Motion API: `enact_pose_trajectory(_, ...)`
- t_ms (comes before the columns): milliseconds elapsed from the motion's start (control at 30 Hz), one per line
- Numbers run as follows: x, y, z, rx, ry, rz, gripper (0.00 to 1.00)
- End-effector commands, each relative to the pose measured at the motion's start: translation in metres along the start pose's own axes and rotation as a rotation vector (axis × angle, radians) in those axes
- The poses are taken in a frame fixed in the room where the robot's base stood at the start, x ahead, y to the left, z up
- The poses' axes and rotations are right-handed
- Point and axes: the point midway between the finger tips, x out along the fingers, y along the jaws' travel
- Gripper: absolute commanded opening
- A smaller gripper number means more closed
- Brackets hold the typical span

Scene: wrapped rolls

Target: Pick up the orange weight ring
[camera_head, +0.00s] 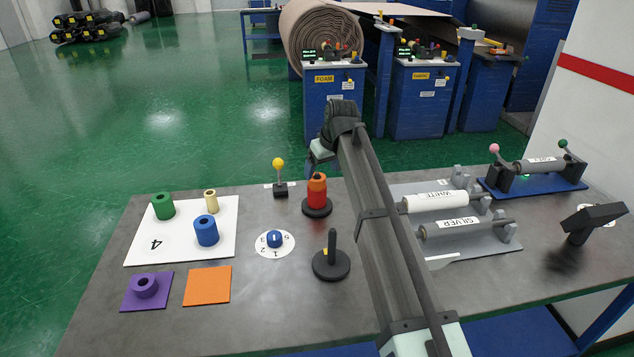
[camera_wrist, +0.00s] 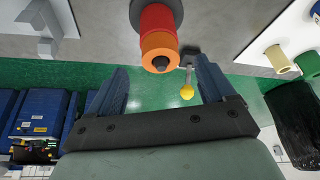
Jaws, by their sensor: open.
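The orange weight ring (camera_wrist: 159,44) sits on top of a red ring (camera_wrist: 157,18) on a dark post, whose tip pokes through it. The same stack, with the orange ring (camera_head: 317,181) at its top, stands on a round black base in the head view. My gripper (camera_wrist: 160,66) is open and empty in the wrist view. Its two blue fingers are spread to either side, with the orange ring ahead of the gap between them. In the head view my gripper (camera_head: 318,155) hangs just above and behind the stack, and my arm hides part of it.
A yellow-knobbed lever (camera_head: 279,170) stands close left of the stack. An empty-looking black post (camera_head: 331,258) stands in front. A white board (camera_head: 150,240) holds green, tan and blue rings. A purple ring (camera_head: 145,286) lies on a purple mat. White and silver rolls (camera_head: 437,202) lie right.

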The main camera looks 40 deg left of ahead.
Motion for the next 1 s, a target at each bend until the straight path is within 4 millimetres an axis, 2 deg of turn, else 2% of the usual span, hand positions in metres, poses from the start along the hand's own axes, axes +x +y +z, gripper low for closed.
enact_pose_trajectory(233, 0.012, 0.000, -0.003, 0.000, -0.001, 0.000, 0.83)
enact_pose_trajectory(533, 0.049, 0.001, -0.006, 0.000, -0.001, 0.000, 0.83)
enact_pose_trajectory(800, 0.053, 0.001, -0.006, 0.000, 0.001, 0.001, 0.83)
enact_pose_trajectory(1000, 0.053, 0.001, -0.006, 0.000, 0.000, 0.000, 0.66)
